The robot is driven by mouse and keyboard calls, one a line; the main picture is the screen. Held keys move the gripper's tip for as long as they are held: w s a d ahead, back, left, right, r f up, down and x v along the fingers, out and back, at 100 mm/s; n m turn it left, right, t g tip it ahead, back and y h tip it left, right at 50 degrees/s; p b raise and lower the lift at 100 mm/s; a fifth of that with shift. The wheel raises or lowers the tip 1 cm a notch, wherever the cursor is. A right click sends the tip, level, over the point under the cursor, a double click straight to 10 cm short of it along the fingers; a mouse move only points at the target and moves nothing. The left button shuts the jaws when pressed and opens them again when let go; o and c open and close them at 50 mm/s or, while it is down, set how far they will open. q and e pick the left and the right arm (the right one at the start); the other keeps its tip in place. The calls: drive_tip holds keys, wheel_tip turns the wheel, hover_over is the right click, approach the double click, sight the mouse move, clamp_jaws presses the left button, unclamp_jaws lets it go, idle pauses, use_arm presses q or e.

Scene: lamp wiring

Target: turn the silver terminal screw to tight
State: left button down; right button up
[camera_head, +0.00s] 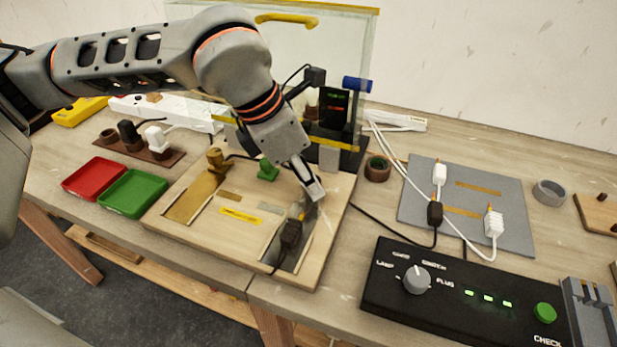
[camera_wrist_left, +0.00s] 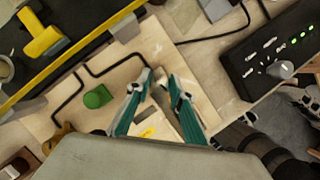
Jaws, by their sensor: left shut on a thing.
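My left gripper (camera_head: 314,190) reaches down from the upper left to the far end of the silver strip (camera_head: 303,225) on the light wooden board (camera_head: 235,235). It is shut on the silver terminal screw, which the fingers mostly hide. In the left wrist view its teal fingers (camera_wrist_left: 158,80) point at the board, close around the spot at the strip's end. A black plug-like connector (camera_head: 290,233) lies on the near part of the silver strip. A brass terminal screw (camera_head: 216,158) stands at the far end of the brass strip (camera_head: 195,197). My right gripper is not in view.
A green block (camera_head: 267,170) sits on the board left of my gripper. Red (camera_head: 95,177) and green (camera_head: 132,193) trays lie at left. A black control box (camera_head: 460,305) with a grey knob (camera_head: 416,280) is at right. A black stand with a display (camera_head: 333,108) rises behind.

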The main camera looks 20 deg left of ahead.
use_arm(q)
drive_tip(key=shift+m+g+h, duration=0.3)
drive_tip(key=shift+m, duration=0.7)
drive_tip(key=c, duration=1.8)
unclamp_jaws()
drive_tip(key=v, duration=1.2)
